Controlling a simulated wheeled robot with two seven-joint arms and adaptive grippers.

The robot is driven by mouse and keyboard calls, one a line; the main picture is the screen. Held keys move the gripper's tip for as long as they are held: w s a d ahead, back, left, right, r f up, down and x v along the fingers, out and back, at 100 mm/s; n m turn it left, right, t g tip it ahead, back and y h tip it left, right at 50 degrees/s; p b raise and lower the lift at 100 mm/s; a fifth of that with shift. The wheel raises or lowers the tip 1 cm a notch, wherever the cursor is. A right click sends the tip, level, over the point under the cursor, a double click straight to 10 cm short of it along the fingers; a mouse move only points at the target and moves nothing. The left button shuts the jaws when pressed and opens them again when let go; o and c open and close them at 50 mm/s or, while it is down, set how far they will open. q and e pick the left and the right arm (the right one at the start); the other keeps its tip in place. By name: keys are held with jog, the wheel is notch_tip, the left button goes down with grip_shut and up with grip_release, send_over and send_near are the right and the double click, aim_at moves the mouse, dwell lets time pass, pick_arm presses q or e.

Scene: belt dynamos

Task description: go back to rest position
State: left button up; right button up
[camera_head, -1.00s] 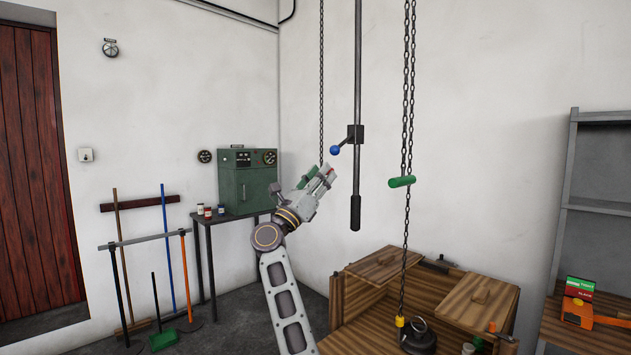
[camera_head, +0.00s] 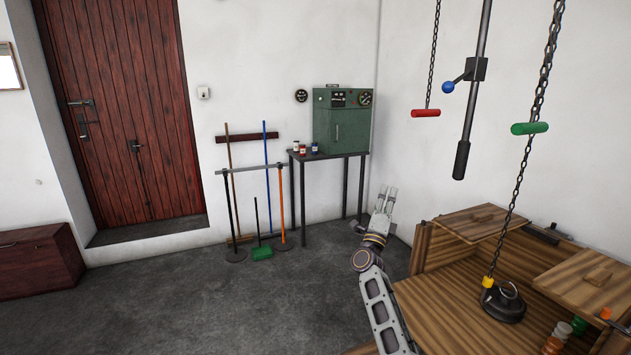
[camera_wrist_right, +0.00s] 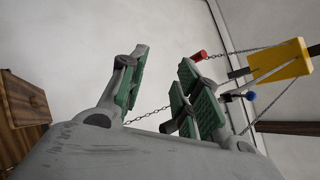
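My right gripper (camera_head: 386,200) is raised at the end of my arm, left of the wooden bench. Its fingers are spread with nothing between them; the green pads show apart in the right wrist view (camera_wrist_right: 162,85). A red handle (camera_head: 425,113) hangs on a chain above and to the right of the gripper, clear of it; a red handle end shows beyond the fingers in the right wrist view (camera_wrist_right: 197,56). A green handle (camera_head: 529,128) hangs on another chain further right. My left gripper is not in view.
A blue-knobbed lever (camera_head: 448,87) sits on a hanging rod. The wooden bench (camera_head: 430,300) with a dark weight (camera_head: 503,302) is right of my arm. A green cabinet (camera_head: 342,128), brooms and a door (camera_head: 120,110) stand behind. The floor (camera_head: 240,310) at left is clear.

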notch_tip(320, 180, down, 31)
jog(key=s+a+n+g+y, duration=0.3)
jog(key=n+y, duration=0.6)
jog(key=n, duration=0.4)
jog(key=s+f+n+g+y, duration=0.1)
jog(key=s+f+n+g, duration=0.1)
jog(key=s+f, duration=0.5)
jog(key=s+d+f+n+g+y, duration=0.1)
jog(key=s+f+n+g, duration=0.15)
jog(key=f, duration=0.85)
jog(key=s+f+n+g+y, duration=0.1)
jog(key=s+f+n, duration=0.1)
jog(key=s+f, duration=0.5)
jog(key=s+d+f+n+g, duration=0.2)
jog(key=s+f+g, duration=0.1)
jog(key=s+f, duration=0.8)
jog(key=s+d+f+n+g, duration=0.3)
jog(key=s+f, duration=0.8)
jog(key=s+d+f+n+g, duration=0.1)
jog(key=s+d+f+g, duration=0.1)
jog(key=s, duration=0.8)
jog(key=s+d+f+n+g+h, duration=0.1)
jog(key=s+d+f+g, duration=0.1)
jog(key=s, duration=0.8)
jog(key=s+d+f+n+g+h, duration=0.1)
jog(key=s+f, duration=0.4)
jog(key=s, duration=0.6)
jog(key=shift+d+n+g+p, duration=0.4)
jog(key=shift+d+g, duration=0.25)
jog(key=shift+d, duration=0.55)
